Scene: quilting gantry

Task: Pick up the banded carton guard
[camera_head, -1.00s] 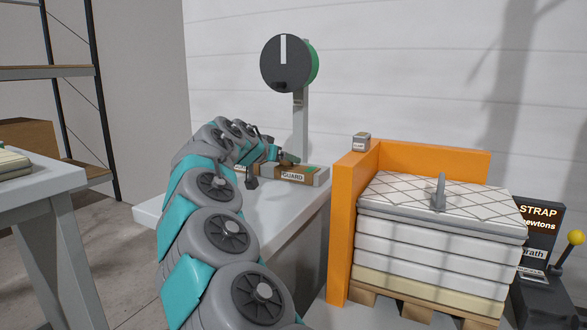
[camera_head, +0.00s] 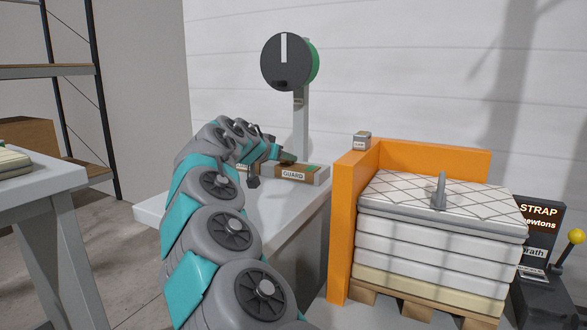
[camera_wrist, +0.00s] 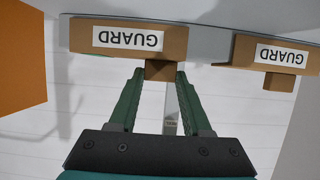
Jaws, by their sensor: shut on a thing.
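A brown carton guard (camera_head: 315,175) with a white GUARD label is at the far end of the white table, below the round dial. In the wrist view the same guard (camera_wrist: 80,38) appears with its label upside down. My gripper (camera_wrist: 164,72) is shut on the small brown tab of this guard, one green finger on each side. A green patch shows on its top in the head view; I cannot clearly make out a band. A second labelled guard (camera_wrist: 240,52) sits beside it, apart from my fingers; in the head view it is mostly hidden behind my arm.
The white table (camera_head: 290,213) has bare surface near its front edge. A dark round dial (camera_head: 287,62) on a post stands behind the guards. An orange corner frame (camera_head: 345,235) and a pallet stack of white layers (camera_head: 430,255) stand to the right. Another table (camera_head: 40,190) is at left.

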